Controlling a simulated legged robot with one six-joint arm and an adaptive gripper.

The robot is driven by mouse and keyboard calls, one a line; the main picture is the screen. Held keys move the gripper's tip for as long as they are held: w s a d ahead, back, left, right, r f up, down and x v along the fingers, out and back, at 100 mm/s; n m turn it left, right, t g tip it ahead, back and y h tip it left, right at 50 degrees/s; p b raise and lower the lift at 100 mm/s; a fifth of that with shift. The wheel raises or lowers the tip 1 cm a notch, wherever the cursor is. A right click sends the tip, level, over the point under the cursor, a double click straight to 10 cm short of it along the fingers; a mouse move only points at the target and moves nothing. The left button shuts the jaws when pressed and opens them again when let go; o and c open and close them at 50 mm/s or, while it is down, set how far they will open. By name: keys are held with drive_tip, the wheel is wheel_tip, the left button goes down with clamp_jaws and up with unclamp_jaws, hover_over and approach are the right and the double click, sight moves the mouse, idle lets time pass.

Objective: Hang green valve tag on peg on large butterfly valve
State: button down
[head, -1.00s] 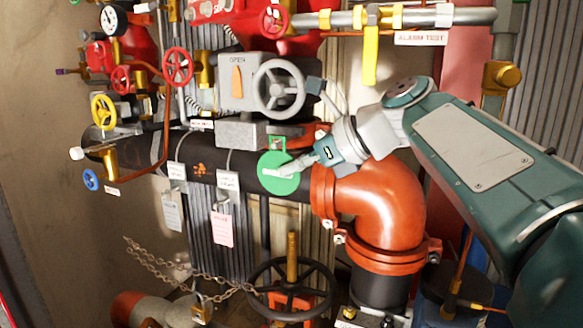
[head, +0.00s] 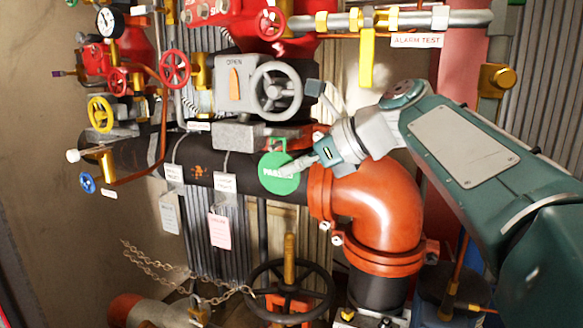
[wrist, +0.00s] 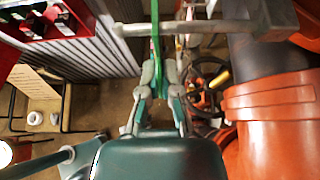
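The green valve tag (head: 279,176) is a round disc with white lettering, upright in front of the black pipe, just below the valve's grey base. In the wrist view it is a thin green strip (wrist: 155,35), nearly edge-on. The large butterfly valve (head: 236,84) has a grey box marked OPEN and a grey handwheel. I cannot make out the peg or how the tag's top meets it. My gripper (head: 291,169) is at the tag's right edge. In the wrist view its fingertips (wrist: 160,74) stand slightly apart, either side of the strip.
The black pipe (head: 235,178) runs behind the tag into an orange elbow (head: 385,200), close under my arm. White and pink paper tags (head: 220,230) hang to the left. A black handwheel (head: 262,300) and a chain (head: 165,270) are below.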

drive_tip(key=shift+w+d, duration=0.1)
drive_tip(key=shift+w, duration=0.15)
drive_tip(key=c, duration=0.7)
unclamp_jaws()
